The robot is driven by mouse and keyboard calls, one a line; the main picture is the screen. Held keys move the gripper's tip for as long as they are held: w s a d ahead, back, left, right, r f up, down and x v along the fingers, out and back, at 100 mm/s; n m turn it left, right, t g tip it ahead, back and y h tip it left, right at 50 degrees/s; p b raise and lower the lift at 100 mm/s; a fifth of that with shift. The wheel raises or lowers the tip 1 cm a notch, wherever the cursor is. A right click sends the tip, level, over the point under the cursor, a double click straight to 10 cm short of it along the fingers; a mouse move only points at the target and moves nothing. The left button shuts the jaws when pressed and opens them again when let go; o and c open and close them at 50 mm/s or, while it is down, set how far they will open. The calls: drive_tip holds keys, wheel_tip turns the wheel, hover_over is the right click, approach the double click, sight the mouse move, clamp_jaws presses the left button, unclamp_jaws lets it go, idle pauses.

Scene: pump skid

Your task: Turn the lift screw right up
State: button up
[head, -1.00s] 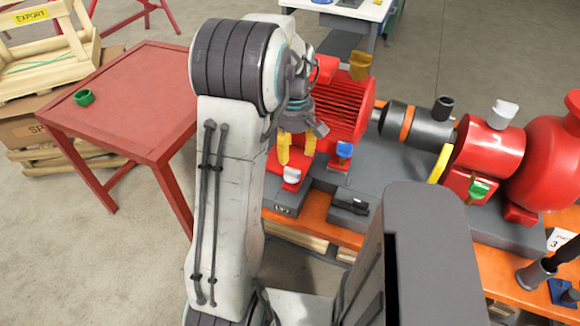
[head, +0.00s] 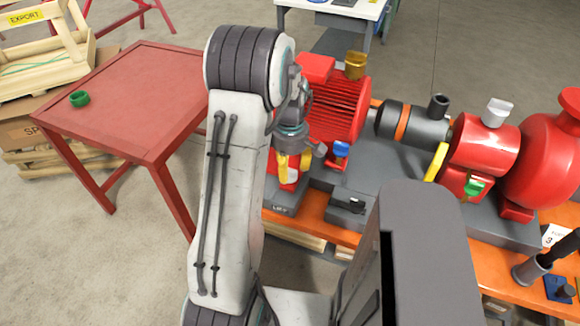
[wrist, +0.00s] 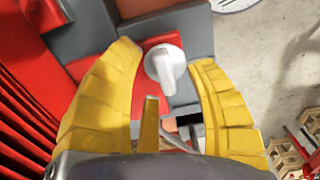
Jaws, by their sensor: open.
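The lift screw has a white winged knob (wrist: 165,66) on a red foot; in the head view the knob (head: 293,174) shows partly, just above the grey block marked LIFT (head: 282,209). My gripper (wrist: 170,75) is open, with one yellow finger on each side of the knob in the wrist view. The knob's wing points down in that view, toward my palm. Neither finger visibly touches the knob; its depth between the fingers cannot be told. In the head view my gripper (head: 294,166) hangs over the motor's near foot, partly hidden by my arm.
The ribbed red motor (head: 338,105) stands right behind my gripper. A blue knob (head: 341,149) is close to its right. A green knob (head: 474,187) is farther right by the red pump (head: 554,150).

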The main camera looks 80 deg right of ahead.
drive_tip(key=shift+f, duration=0.25)
drive_tip(key=shift+o, duration=0.4)
clamp_jaws()
